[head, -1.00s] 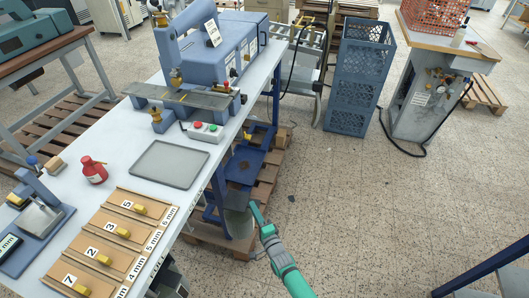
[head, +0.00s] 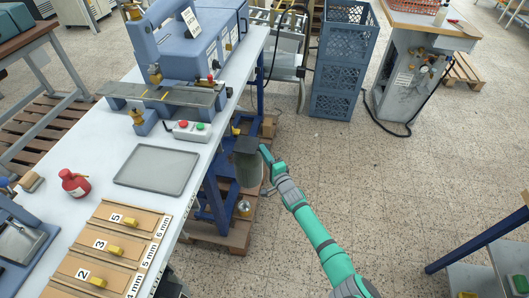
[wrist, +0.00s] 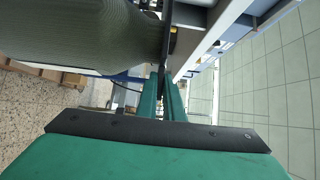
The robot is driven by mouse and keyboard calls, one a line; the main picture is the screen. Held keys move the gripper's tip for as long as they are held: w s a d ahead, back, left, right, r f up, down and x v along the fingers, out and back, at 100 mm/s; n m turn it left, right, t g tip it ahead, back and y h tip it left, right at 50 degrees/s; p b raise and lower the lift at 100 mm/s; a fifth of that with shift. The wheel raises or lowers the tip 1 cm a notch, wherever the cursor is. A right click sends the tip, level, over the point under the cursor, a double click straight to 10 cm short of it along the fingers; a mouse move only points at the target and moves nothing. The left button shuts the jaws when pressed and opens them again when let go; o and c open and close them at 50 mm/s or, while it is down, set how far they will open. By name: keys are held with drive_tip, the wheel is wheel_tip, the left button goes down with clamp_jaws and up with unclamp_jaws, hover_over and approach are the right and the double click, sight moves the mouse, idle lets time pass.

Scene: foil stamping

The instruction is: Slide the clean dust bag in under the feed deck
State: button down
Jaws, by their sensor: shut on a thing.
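The dust bag (head: 248,168) is a grey-green cylinder with a dark top. It hangs upright beside the blue table frame, right of the table edge. My gripper (head: 266,158) is shut on its right side. In the wrist view the bag (wrist: 80,35) fills the upper left, with its ribbed fabric close to the fingers (wrist: 166,95). The feed deck (head: 160,94) looks to be the long grey plate on the blue machine. The bag is lower than it and to its right, apart from it. The bag hides part of the space under the table.
Blue table legs (head: 213,200) stand left of the bag. A wooden pallet (head: 238,236) with a small shiny can (head: 244,208) lies below. A control box (head: 190,131) and grey tray (head: 157,169) lie on the table. Floor to the right is clear up to blue crates (head: 340,65).

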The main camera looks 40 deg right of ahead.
sight(253, 149)
drive_tip(key=shift+w+a, duration=0.1)
drive_tip(key=shift+w+a+r, duration=0.2)
drive_tip(key=shift+w+a, duration=1.2)
drive_tip(key=shift+w, duration=0.3)
drive_tip(key=w+a, duration=0.6)
drive_tip(key=w, duration=0.1)
drive_tip(key=shift+w+a, duration=0.35)
drive_tip(key=shift+a, duration=0.05)
idle(0.9)
drive_tip(key=shift+f, duration=0.15)
idle(0.4)
drive_tip(key=c, duration=1.8)
unclamp_jaws()
drive_tip(key=shift+s, duration=0.1)
